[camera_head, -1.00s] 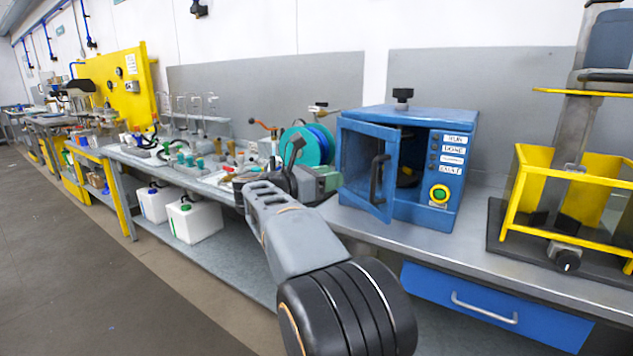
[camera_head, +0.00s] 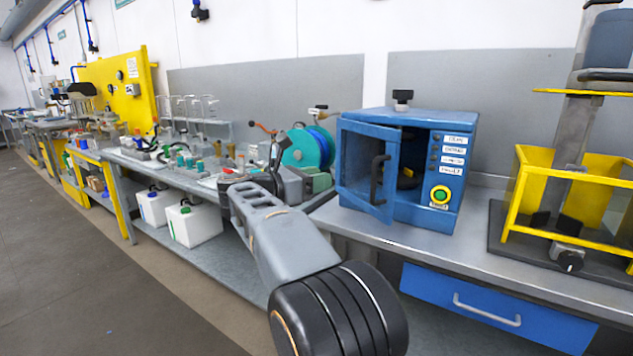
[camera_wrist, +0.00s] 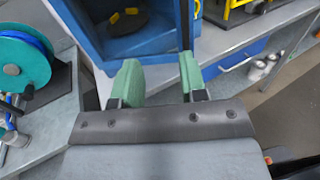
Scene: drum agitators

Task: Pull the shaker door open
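The shaker (camera_head: 418,123) is a blue box on the bench with an open front. Its blue door (camera_head: 362,165), at the left side, stands ajar and swung outward, with a dark vertical handle (camera_head: 377,180). My gripper (camera_head: 320,182) is just left of the door, with a small gap showing. In the wrist view, the two green fingers of my gripper (camera_wrist: 158,82) are spread with nothing between them. The shaker interior (camera_wrist: 140,40) shows beyond them. A dark upright bar (camera_wrist: 187,25), apparently the door edge or handle, shows beyond the right finger; whether they touch is unclear.
A teal and blue reel (camera_head: 306,148) stands behind my gripper, left of the shaker. A yellow-framed stand (camera_head: 515,210) is on the right. A blue drawer (camera_head: 490,305) is below the bench top. The bench top (camera_head: 420,240) is clear before the shaker.

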